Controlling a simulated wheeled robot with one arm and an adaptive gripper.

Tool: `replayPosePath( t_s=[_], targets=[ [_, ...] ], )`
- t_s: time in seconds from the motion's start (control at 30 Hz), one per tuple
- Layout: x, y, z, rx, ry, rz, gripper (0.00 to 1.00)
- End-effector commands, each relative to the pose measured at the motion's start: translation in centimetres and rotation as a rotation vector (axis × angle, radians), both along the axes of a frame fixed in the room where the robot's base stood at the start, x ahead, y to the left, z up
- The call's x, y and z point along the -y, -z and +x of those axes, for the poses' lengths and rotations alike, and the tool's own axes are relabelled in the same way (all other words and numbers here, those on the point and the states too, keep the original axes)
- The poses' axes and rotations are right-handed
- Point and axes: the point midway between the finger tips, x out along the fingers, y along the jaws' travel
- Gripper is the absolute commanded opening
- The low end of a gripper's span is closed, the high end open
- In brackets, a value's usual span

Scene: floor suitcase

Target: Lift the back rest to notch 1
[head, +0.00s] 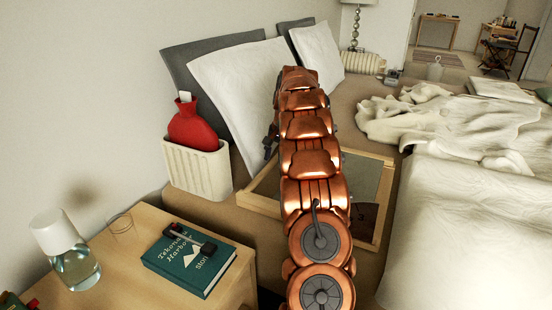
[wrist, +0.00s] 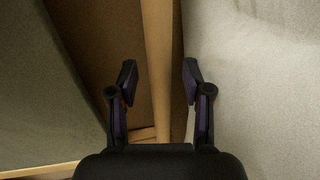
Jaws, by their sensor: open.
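The back rest, a pale wooden frame (head: 384,205) with a grey-green panel (head: 362,176), lies low on the bed, partly hidden behind my arm. In the wrist view a wooden bar (wrist: 162,40) runs up the picture between the fingers of my gripper (wrist: 159,76). The fingers are apart, one on each side of the bar, and a gap shows on both sides. A grey-green panel (wrist: 40,85) is to the left of the bar, with a dark brown gap between them. My gripper is mostly hidden behind my arm in the head view. The notches cannot be made out.
White pillows (head: 235,85) lean at the wall side, close to my arm. A cream bin (head: 197,168) holds a red hot-water bottle (head: 194,126). The nightstand (head: 130,270) bears a teal book (head: 188,262), a carafe (head: 75,262) and a glass. Rumpled bedding (head: 480,215) lies right.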

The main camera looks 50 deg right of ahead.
Motion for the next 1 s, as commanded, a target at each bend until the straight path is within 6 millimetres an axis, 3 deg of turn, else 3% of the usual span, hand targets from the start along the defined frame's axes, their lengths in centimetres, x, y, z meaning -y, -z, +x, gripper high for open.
replayPosePath(
  t_s=[0.13, 0.6, 1.0],
  targets=[
    [-0.01, -0.07, -0.01, 0.0, 0.0, 0.0, 0.47],
    [-0.02, -0.06, -0.01, 0.0, 0.0, 0.001, 0.0],
    [-0.03, -0.08, 0.0, 0.0, 0.0, 0.001, 0.0]
  ],
)
